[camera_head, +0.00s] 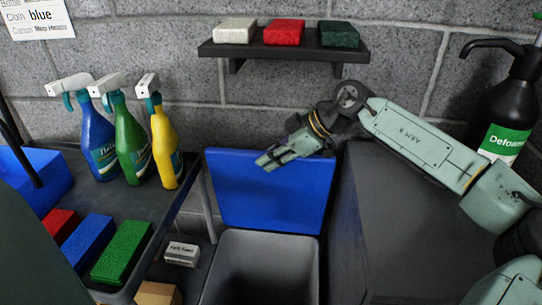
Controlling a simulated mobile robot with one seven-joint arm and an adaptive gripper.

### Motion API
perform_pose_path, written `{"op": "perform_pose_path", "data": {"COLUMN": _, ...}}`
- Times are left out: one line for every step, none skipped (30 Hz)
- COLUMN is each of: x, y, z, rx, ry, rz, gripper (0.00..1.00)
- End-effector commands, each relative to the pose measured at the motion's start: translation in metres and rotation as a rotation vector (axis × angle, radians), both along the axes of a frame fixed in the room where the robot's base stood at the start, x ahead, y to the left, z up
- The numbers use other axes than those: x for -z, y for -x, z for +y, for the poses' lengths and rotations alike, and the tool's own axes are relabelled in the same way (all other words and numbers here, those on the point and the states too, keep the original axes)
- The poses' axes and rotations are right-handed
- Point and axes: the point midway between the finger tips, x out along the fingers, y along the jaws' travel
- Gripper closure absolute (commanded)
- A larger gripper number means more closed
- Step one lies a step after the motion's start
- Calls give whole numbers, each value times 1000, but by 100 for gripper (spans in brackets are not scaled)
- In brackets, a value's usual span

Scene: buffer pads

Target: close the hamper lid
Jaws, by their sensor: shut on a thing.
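The hamper (212,268) is a grey open-topped bin on the floor between the left table and a dark cabinet. Its blue lid (250,198) stands raised, nearly upright, at the back of the opening. The dark inside of the hamper shows. My gripper (264,163) comes in from the right, at the upper part of the lid. Its fingers overlap the lid near the top edge and are shut on it. The exact contact between the fingertips and the lid is too small to see clearly.
The dark cabinet (400,235) stands close on the right. The left table (160,215) carries spray bottles (131,145) and colored pads (122,252). A wall shelf (285,50) with three pads is above. A small white box (181,253) lies left of the hamper.

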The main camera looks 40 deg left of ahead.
Motion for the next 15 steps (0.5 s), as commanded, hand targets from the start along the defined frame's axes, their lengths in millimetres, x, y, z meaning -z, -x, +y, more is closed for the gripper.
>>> {"op": "perform_pose_path", "data": {"x": 0, "y": 0, "z": 0, "rx": 0, "ry": 0, "rz": 0, "gripper": 90}}
{"op": "perform_pose_path", "data": {"x": 0, "y": 0, "z": 0, "rx": 0, "ry": 0, "rz": 0, "gripper": 92}}
{"op": "perform_pose_path", "data": {"x": 0, "y": 0, "z": 0, "rx": 0, "ry": 0, "rz": 0, "gripper": 94}}
{"op": "perform_pose_path", "data": {"x": 0, "y": 0, "z": 0, "rx": 0, "ry": 0, "rz": 0, "gripper": 96}}
{"op": "perform_pose_path", "data": {"x": 0, "y": 0, "z": 0, "rx": 0, "ry": 0, "rz": 0, "gripper": 98}}
{"op": "perform_pose_path", "data": {"x": 0, "y": 0, "z": 0, "rx": 0, "ry": 0, "rz": 0, "gripper": 100}}
{"op": "perform_pose_path", "data": {"x": 0, "y": 0, "z": 0, "rx": 0, "ry": 0, "rz": 0, "gripper": 100}}
{"op": "perform_pose_path", "data": {"x": 0, "y": 0, "z": 0, "rx": 0, "ry": 0, "rz": 0, "gripper": 100}}
{"op": "perform_pose_path", "data": {"x": 0, "y": 0, "z": 0, "rx": 0, "ry": 0, "rz": 0, "gripper": 100}}
{"op": "perform_pose_path", "data": {"x": 0, "y": 0, "z": 0, "rx": 0, "ry": 0, "rz": 0, "gripper": 100}}
{"op": "perform_pose_path", "data": {"x": 0, "y": 0, "z": 0, "rx": 0, "ry": 0, "rz": 0, "gripper": 100}}
{"op": "perform_pose_path", "data": {"x": 0, "y": 0, "z": 0, "rx": 0, "ry": 0, "rz": 0, "gripper": 100}}
{"op": "perform_pose_path", "data": {"x": 0, "y": 0, "z": 0, "rx": 0, "ry": 0, "rz": 0, "gripper": 100}}
{"op": "perform_pose_path", "data": {"x": 0, "y": 0, "z": 0, "rx": 0, "ry": 0, "rz": 0, "gripper": 100}}
{"op": "perform_pose_path", "data": {"x": 0, "y": 0, "z": 0, "rx": 0, "ry": 0, "rz": 0, "gripper": 100}}
